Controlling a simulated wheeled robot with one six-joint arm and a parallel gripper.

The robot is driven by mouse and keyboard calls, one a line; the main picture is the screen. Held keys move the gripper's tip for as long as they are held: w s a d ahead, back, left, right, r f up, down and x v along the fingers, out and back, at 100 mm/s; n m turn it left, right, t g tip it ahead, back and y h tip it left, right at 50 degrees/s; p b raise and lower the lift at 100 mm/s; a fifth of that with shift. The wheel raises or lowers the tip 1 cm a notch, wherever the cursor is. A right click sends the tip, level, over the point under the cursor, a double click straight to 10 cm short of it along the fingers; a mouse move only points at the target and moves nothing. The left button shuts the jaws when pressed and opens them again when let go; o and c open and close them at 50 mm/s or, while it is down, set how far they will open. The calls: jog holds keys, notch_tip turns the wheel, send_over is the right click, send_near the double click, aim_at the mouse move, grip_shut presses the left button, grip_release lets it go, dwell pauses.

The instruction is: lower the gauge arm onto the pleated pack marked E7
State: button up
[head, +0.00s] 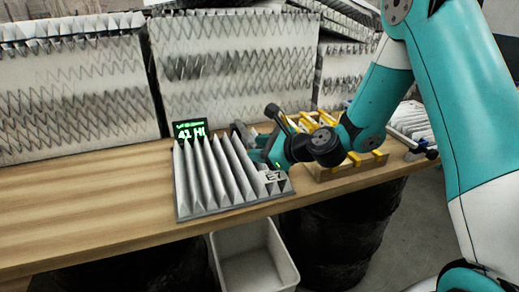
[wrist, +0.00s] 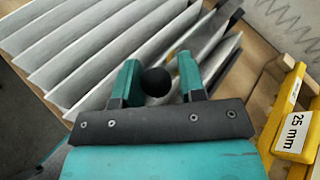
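The pleated pack marked E7 (head: 222,180) lies near the table's front edge, with its E7 label at its right end. Its pale pleats (wrist: 95,50) fill the upper left of the wrist view. A small display (head: 190,130) behind it shows green text, apparently "41 HI". My gripper (head: 266,158) is low at the pack's right end. In the wrist view my gripper (wrist: 158,82) has its teal fingers apart, one on each side of a round black knob (wrist: 155,81), with a gap visible at the right finger. The knob appears to belong to the gauge arm, which is mostly hidden.
Large pleated filters (head: 235,62) line the back. A white bin (head: 250,262) stands below the table edge. The table's left (head: 90,205) is clear.

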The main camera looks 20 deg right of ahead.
jog(key=shift+s+a+f, duration=0.1)
jog(key=shift+s+a, duration=0.05)
grip_shut()
notch_tip(320, 180, up, 2)
jog(key=p, duration=0.5)
jog(key=shift+r+g, duration=0.2)
jog(key=shift+g, duration=0.2)
jog(key=r+p, duration=0.1)
jog(key=p, duration=0.2)
jog(key=r+g+p, duration=0.1)
jog(key=r+p, duration=0.1)
jog(key=p, duration=0.2)
jog(key=shift+w+a+m+h, duration=0.1)
jog(key=shift+w+m+h, duration=0.2)
jog(key=shift+w+m, duration=0.1)
jog(key=shift+w+r+p, duration=0.4)
jog(key=shift+r+p, duration=0.4)
jog(key=shift+p, duration=0.35)
